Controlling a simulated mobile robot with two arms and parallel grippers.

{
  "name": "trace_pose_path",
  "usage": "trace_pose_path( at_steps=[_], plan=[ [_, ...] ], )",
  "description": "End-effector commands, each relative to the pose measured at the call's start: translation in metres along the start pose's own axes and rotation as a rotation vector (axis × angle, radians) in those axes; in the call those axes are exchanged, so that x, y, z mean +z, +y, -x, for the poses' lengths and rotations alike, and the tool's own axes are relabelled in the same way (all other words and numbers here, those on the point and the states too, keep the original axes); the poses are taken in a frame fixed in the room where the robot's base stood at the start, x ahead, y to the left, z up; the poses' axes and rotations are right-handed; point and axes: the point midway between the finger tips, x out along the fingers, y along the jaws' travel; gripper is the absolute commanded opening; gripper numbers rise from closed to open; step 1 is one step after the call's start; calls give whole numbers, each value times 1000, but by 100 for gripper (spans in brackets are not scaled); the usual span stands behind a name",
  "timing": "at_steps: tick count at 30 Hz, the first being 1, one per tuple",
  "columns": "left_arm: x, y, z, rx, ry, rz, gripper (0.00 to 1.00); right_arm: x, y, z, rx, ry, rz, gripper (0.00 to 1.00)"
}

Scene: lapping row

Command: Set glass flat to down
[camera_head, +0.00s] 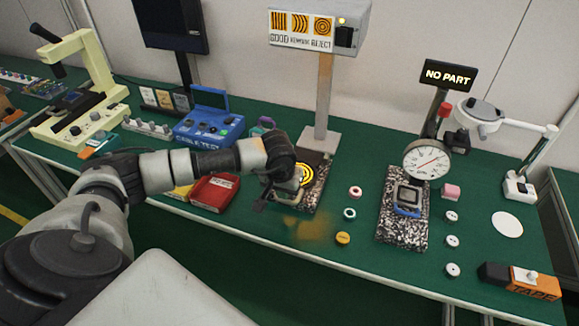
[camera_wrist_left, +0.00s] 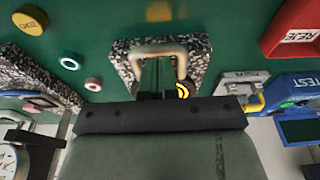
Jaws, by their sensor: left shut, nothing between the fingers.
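A speckled granite plate (camera_head: 290,217) stands under the sign with fringe pictures. A disc with yellow and black rings (camera_head: 306,174) shows on it, partly hidden by my gripper; a sliver of the disc (camera_wrist_left: 182,90) shows in the left wrist view. A pale U-shaped frame (camera_wrist_left: 157,47), perhaps the glass flat's holder, lies over the plate in the wrist view. My left gripper (camera_head: 276,190) is shut and empty, over the plate. In the wrist view its fingers (camera_wrist_left: 158,75) are within the frame's outline; I cannot tell whether they touch it.
A red bin (camera_head: 214,191) and a blue tester (camera_head: 210,127) stand left of the plate. Small rings and a yellow disc (camera_head: 343,238) lie to its right. A dial gauge (camera_head: 427,160) stands over a second granite plate (camera_head: 402,237). The sign's post (camera_head: 323,100) rises behind.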

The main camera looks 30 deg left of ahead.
Motion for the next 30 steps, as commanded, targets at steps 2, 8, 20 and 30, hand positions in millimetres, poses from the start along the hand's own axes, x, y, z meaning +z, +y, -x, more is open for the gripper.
trace_pose_path(
  at_steps=[2,8,20,30],
  plan=[
    [3,0,-8,0,1,-1,0,0,0,-9,0,1,0,43],
    [4,0,-8,1,0,0,0,0,0,-10,0,1,0,43],
    [1,0,2,1,1,2,0,0,0,-4,0,1,0,43],
    [7,0,61,-1,4,8,0,1,0,1,-1,-1,0,43]
  ],
)
